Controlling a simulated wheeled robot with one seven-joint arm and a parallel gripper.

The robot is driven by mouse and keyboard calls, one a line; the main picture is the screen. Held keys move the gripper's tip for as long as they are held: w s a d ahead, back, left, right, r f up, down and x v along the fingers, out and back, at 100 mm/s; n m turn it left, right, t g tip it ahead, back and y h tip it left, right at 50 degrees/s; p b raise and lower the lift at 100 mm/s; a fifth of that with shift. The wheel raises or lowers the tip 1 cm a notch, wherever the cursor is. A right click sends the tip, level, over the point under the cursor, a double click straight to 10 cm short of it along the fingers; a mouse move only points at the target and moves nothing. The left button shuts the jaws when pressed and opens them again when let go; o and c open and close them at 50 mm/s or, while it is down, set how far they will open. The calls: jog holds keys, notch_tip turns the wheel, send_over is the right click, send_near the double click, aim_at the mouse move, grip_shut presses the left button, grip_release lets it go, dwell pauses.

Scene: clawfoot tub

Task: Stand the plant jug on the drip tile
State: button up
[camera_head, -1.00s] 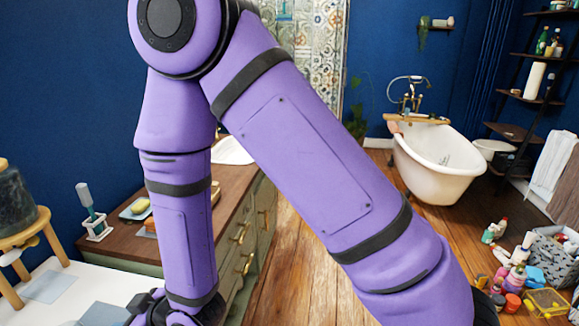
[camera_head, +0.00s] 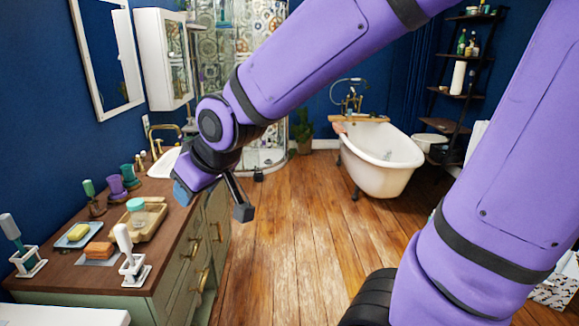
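I cannot pick out a plant jug for sure. A purple cup-like vessel (camera_head: 117,188) and a teal one (camera_head: 127,173) stand at the back left of the wooden counter (camera_head: 65,281). A thin grey slab (camera_head: 88,262) lies under an orange block at the counter's front; I cannot tell if it is the drip tile. My gripper (camera_head: 213,203) is at the counter's right side, near the basin, pointing down. Its fingers look spread, with nothing seen between them. It is apart from the two vessels.
A tray with a jar (camera_head: 138,217), white brush holders (camera_head: 134,270) and a soap dish (camera_head: 77,236) crowd the counter. A white basin (camera_head: 163,163) is behind. Wooden floor (camera_head: 285,250) lies clear towards the clawfoot tub (camera_head: 378,165).

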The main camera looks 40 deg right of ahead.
jog(key=s+d+r+m+g+h, duration=0.1)
jog(key=s+d+r, duration=0.2)
jog(key=s, duration=0.4)
jog(key=s+d+r+m+g, duration=0.1)
jog(key=s+d+r+m, duration=0.1)
jog(key=s+d, duration=0.4)
jog(key=shift+s+r+h, duration=0.4)
jog(key=shift+s+r, duration=0.15)
jog(key=shift+s, duration=0.45)
jog(key=shift+w+d, duration=0.1)
jog(key=shift+c, duration=0.3)
